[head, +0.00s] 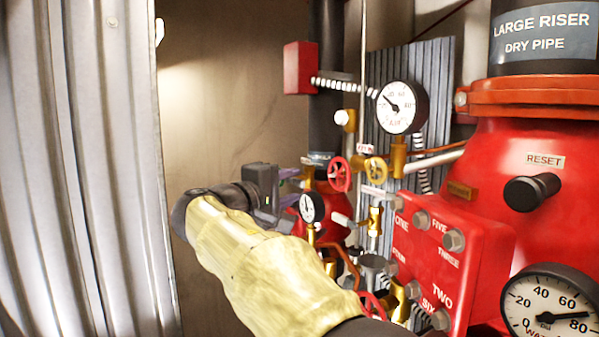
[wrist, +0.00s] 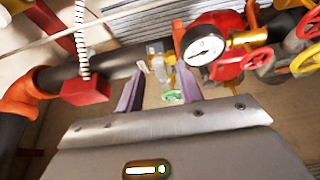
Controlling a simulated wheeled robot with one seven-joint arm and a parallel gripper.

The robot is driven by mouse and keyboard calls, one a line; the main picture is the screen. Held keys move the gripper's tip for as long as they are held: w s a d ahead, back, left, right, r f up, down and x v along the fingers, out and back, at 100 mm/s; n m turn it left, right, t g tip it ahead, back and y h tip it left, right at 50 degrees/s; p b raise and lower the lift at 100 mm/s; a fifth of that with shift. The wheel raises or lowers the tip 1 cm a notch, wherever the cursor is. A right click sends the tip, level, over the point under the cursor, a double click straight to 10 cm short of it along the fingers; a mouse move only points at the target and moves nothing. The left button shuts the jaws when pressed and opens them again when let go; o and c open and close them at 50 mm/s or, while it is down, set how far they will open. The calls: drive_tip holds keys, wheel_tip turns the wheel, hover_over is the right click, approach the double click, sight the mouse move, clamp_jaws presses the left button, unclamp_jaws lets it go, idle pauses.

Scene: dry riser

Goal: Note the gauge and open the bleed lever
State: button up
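The white-faced air gauge (head: 397,107) is at upper centre right; its needle points up and left, near the low numbers. The water gauge (head: 548,305) at lower right has its needle just short of 80. A smaller gauge (head: 312,208) sits beside my gripper; its reading is too small to tell. A gauge (wrist: 204,45) also shows in the wrist view, right of the fingers. My gripper (head: 296,187) has purple fingers among the brass valves. In the wrist view my gripper (wrist: 158,86) is open, with nothing visibly held. I cannot tell which fitting is the bleed lever.
The red riser body (head: 460,160) and its bolted plate (head: 455,255) stand close on the right. Red handwheels (head: 340,174) and a yellow one (head: 376,170) crowd the trim. Corrugated metal (head: 85,150) bounds the left.

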sight(298, 184)
drive_tip(key=p+x, duration=0.1)
drive_tip(key=x, duration=0.2)
drive_tip(key=shift+w+d, duration=0.2)
drive_tip(key=shift+w, duration=0.15)
drive_tip(key=shift+c, duration=0.3)
clamp_jaws()
